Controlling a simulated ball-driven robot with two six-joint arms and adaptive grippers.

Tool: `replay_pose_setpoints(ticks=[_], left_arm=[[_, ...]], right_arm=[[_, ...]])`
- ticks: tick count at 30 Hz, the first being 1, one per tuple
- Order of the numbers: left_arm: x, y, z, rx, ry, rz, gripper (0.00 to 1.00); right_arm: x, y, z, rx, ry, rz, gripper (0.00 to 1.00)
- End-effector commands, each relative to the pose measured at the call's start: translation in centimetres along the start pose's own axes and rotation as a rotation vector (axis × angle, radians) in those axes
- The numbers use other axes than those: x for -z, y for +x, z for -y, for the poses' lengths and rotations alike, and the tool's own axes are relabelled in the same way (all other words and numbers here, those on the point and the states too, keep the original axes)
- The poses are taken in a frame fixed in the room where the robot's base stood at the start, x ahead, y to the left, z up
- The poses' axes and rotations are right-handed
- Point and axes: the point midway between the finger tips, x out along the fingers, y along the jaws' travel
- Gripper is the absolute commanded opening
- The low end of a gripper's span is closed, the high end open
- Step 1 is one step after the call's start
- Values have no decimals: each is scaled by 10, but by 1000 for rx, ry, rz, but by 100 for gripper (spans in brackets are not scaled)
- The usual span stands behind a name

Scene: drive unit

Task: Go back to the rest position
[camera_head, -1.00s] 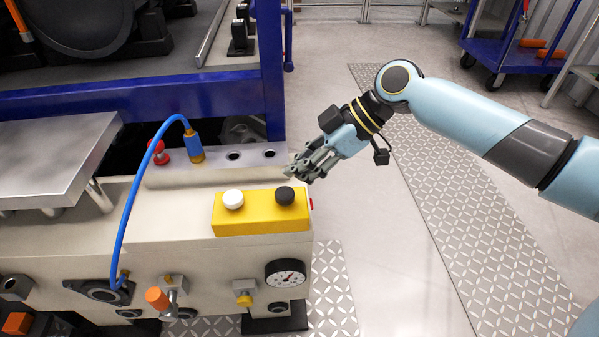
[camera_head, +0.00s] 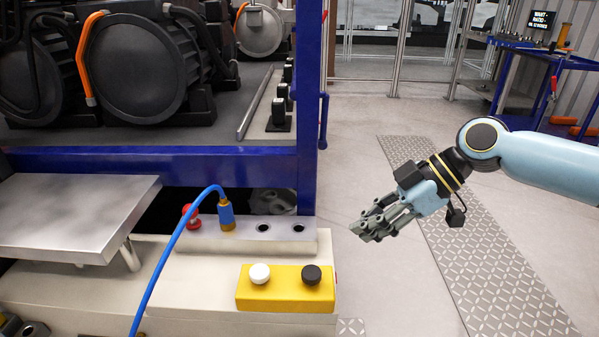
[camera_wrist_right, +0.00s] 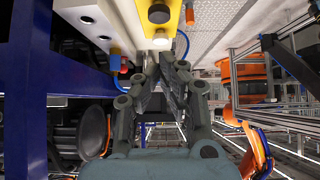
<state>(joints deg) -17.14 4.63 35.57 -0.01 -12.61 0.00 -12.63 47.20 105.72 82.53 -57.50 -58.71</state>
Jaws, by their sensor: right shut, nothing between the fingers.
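My right gripper (camera_head: 371,229) is shut and empty. In the head view it hangs in free air to the right of the drive unit, apart from the yellow button box (camera_head: 285,290). Its fingers point left and down. In the right wrist view the shut fingers (camera_wrist_right: 160,62) reach up the middle, with the yellow box (camera_wrist_right: 173,12) beyond them at the top. My left gripper is not in view.
The box carries a white button (camera_head: 260,273) and a black button (camera_head: 311,275). A blue hose (camera_head: 166,254) loops up to a connector. A blue frame post (camera_head: 310,110) stands left of my right arm. A blue cart (camera_head: 545,56) stands far right. The floor is clear.

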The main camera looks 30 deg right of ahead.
Motion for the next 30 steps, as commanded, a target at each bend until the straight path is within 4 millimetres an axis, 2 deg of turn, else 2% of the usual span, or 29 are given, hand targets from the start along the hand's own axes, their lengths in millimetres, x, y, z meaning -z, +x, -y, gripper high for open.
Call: replay_pose_setpoints(ticks=[5,8,11,14,15,17,18,20,21,23,24,26,27,30], left_arm=[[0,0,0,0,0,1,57],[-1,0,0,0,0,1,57],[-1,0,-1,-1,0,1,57],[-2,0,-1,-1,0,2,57],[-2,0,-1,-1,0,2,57],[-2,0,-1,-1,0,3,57],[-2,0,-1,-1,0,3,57],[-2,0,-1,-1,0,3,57],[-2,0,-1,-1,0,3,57],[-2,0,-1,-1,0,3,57],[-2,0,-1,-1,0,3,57],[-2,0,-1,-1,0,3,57],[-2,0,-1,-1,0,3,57],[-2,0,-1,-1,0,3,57]], right_arm=[[0,1,2,2,3,-2,0],[-2,14,13,15,46,-33,0],[-44,44,20,-7,161,-8,0],[-113,79,28,-78,314,82,0],[-144,93,36,-109,381,128,0],[-188,112,53,-154,477,200,0],[-217,123,67,-180,534,250,0],[-257,139,94,-218,614,327,0],[-283,148,115,-241,662,380,0],[-317,160,150,-271,724,457,0],[-338,166,176,-288,758,509,0],[-366,174,216,-312,797,581,0],[-380,178,243,-325,816,624,0],[-408,183,301,-354,840,706,0]])
